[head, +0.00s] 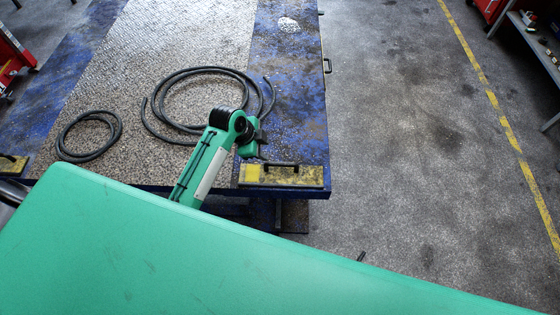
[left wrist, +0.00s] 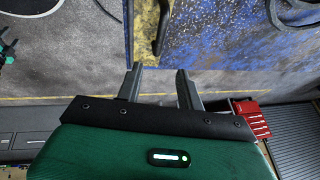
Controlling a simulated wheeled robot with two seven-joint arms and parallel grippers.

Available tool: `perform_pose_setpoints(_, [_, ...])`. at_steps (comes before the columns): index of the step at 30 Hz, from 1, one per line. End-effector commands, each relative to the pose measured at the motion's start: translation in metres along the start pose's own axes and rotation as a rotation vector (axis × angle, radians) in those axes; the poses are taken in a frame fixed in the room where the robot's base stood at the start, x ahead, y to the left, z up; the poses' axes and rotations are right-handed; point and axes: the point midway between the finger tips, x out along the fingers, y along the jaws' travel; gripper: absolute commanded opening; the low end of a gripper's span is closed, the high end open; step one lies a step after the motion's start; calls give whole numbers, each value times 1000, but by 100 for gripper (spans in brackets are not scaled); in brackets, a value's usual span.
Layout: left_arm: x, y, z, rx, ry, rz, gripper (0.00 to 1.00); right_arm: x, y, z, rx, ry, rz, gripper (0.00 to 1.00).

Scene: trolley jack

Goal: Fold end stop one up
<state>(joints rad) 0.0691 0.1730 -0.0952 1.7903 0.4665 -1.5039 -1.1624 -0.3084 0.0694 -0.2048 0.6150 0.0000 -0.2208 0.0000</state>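A yellow, worn end stop (head: 253,174) with a black handle lies along the near right edge of the platform in the head view. A second yellow end stop (head: 8,165) shows at the near left corner, cut off by the picture's edge. I cannot tell which is end stop one. My left gripper (head: 259,151) hangs just behind the right end stop, partly hidden by its own wrist; I cannot tell whether it touches. In the left wrist view its two fingers (left wrist: 160,72) are apart with nothing between them. My right gripper is out of view.
The platform (head: 190,45) has a textured top and blue edges (head: 295,90). Black hoses (head: 92,154) lie coiled on it, one large coil near my left arm. Grey floor (head: 420,130) to the right is clear up to a yellow line. Red cabinets stand farther off.

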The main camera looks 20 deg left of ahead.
Motion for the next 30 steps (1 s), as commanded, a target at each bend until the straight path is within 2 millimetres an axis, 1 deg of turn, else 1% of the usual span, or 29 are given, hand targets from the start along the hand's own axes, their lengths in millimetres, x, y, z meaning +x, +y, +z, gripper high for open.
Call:
perform_pose_setpoints(4, [12,-1,-1,5,3,4,38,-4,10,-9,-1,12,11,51])
perform_pose_setpoints(7, [28,0,-2,4,2,5,38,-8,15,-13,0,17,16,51])
perform_pose_setpoints(15, [76,0,-2,2,2,4,38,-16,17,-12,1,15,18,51])
perform_pose_setpoints(21, [107,0,-1,3,2,3,38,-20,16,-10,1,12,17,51])
perform_pose_setpoints(25, [122,-1,-1,3,1,2,38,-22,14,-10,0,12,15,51])
perform_pose_setpoints(30, [133,0,0,3,1,1,38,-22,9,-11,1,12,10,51])
